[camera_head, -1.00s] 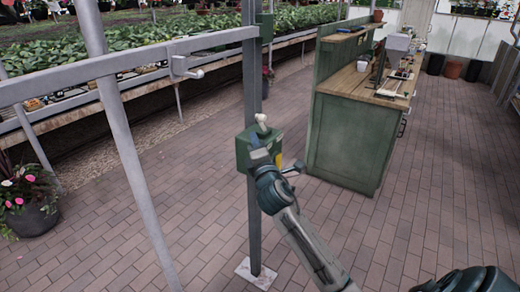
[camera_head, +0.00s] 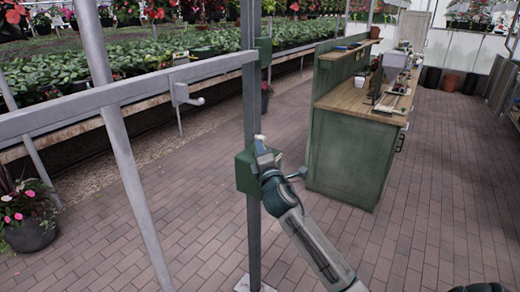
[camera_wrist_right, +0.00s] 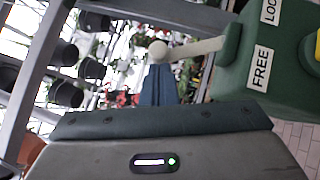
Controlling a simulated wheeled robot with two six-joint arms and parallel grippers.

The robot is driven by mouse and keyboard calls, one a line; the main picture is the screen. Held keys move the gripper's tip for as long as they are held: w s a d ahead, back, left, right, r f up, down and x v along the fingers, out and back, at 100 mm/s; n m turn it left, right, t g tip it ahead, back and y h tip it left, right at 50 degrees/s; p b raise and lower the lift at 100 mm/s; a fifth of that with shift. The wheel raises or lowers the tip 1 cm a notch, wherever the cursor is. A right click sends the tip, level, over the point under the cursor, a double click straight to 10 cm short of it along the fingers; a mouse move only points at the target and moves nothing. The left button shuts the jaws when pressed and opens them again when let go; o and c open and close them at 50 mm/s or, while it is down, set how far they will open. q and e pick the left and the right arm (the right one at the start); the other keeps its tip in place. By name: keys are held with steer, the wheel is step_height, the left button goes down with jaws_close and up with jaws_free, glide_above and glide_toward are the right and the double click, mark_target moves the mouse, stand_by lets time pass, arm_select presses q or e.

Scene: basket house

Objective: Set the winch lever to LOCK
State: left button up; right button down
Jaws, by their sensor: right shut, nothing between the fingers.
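The green winch box (camera_head: 246,174) is fixed to a grey upright post. Its cream lever (camera_wrist_right: 195,48) ends in a round knob (camera_wrist_right: 158,50) and also shows above the box in the head view (camera_head: 260,139). The wrist view shows a FREE label (camera_wrist_right: 260,68) and a partly cut-off LOCK label (camera_wrist_right: 270,10) on the box. The lever's exact setting is unclear. My right gripper (camera_wrist_right: 160,72) is shut and empty, its blue fingertips right by the knob; contact is unclear. It partly covers the box in the head view (camera_head: 263,153). My left gripper is out of view.
A crank handle (camera_head: 297,174) sticks out right of the box. A grey rail (camera_head: 130,90) runs left from the post. A green workbench (camera_head: 345,155) stands behind to the right. Brick floor is open at the right front.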

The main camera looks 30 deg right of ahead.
steer(key=p, duration=0.1)
steer(key=d+r+p, duration=0.1)
steer(key=r+m+p, duration=0.1)
steer(key=shift+w+d+r+g, duration=0.2)
steer(key=shift+w+g, duration=0.1)
steer(key=w+d+r+p, duration=0.1)
steer(key=w+d, duration=0.2)
steer(key=d, duration=0.5)
steer(key=shift+w+r, duration=0.15)
steer(key=shift+r, duration=0.15)
steer(key=shift+d, duration=0.1)
stand_by(0.4)
